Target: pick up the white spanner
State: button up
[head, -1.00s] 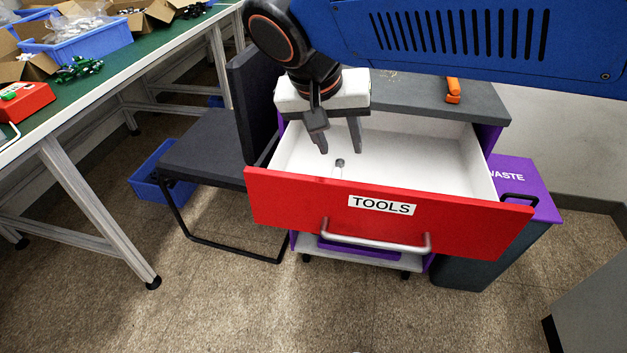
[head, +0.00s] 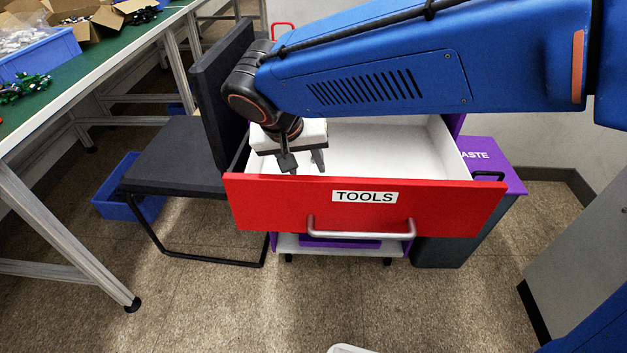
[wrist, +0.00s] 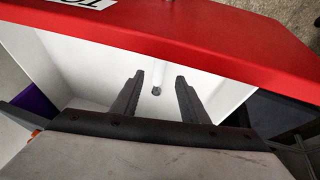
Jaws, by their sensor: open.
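The white spanner (wrist: 156,91) lies in the open drawer (head: 390,145). In the wrist view only its small grey end stands out clearly, and its pale shaft blends with the white drawer floor. In the head view it is hidden from sight. My gripper (head: 303,166) is open and empty, pointing down into the left part of the drawer behind the red front. In the wrist view my gripper (wrist: 158,78) has its two fingers on either side of the grey end. I cannot tell how high the fingertips are above the floor.
The red drawer front (head: 455,203), labelled TOOLS, stands close to my gripper. A dark chair (head: 185,150) is left of the drawer and a purple-lidded waste bin (head: 500,178) is right of it. A green workbench (head: 95,65) stands far left.

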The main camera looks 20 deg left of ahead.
jog(key=shift+w+x, duration=0.1)
jog(key=shift+x, duration=1.5)
jog(key=shift+w+x, duration=0.15)
jog(key=shift+x, duration=1.45)
jog(key=shift+r, duration=0.1)
grip_shut()
